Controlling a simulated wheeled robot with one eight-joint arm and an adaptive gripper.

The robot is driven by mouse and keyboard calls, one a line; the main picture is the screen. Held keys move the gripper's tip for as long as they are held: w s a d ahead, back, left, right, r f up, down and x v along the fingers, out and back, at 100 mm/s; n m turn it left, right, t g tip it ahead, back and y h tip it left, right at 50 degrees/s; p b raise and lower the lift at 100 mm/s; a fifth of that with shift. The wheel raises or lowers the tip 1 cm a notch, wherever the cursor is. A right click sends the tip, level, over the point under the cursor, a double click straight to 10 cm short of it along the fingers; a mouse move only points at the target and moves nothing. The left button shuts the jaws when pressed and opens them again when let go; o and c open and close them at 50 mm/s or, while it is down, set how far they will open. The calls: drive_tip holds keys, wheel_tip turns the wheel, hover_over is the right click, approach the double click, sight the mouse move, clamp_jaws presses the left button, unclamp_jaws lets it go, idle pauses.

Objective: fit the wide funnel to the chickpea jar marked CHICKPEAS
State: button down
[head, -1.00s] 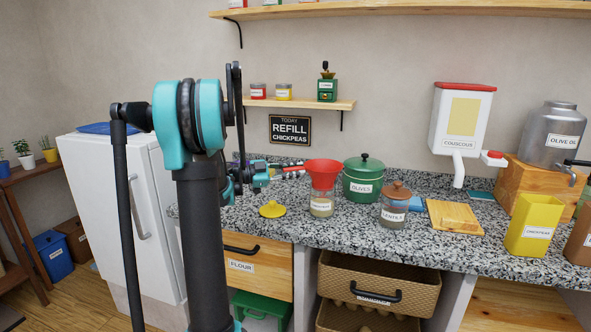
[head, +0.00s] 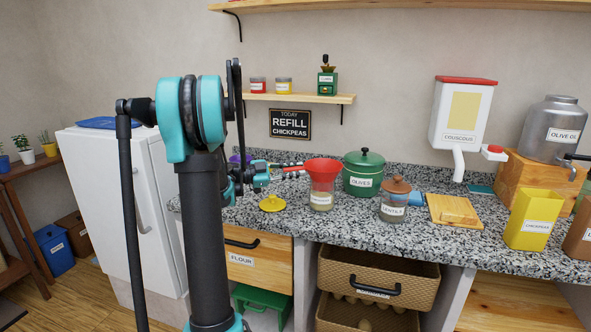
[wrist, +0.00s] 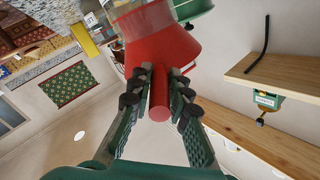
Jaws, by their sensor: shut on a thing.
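The red wide funnel (head: 322,167) stands upright at the mouth of a glass jar (head: 321,201) on the counter, with its wide end up. The jar has pale contents and a white label too small to read surely. Whether the funnel's spout is seated in the jar I cannot tell. My gripper (head: 298,169) comes from the left. In the wrist view my gripper (wrist: 160,98) is shut on the funnel's round red handle, with the funnel body (wrist: 158,45) just beyond. The jar's glass shows partly behind the funnel at the top edge.
A green OLIVES pot (head: 363,175) stands close right behind the funnel. A LENTILS jar (head: 394,204) stands to the right. A yellow lid (head: 272,203) lies to the left. A wooden board (head: 454,212) is further right. A small shelf (head: 300,98) hangs above.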

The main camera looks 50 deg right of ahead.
drive_tip(key=shift+f, duration=0.2)
drive_tip(key=c, duration=1.3)
unclamp_jaws()
drive_tip(key=shift+c, duration=0.2)
drive_tip(key=v, duration=1.2)
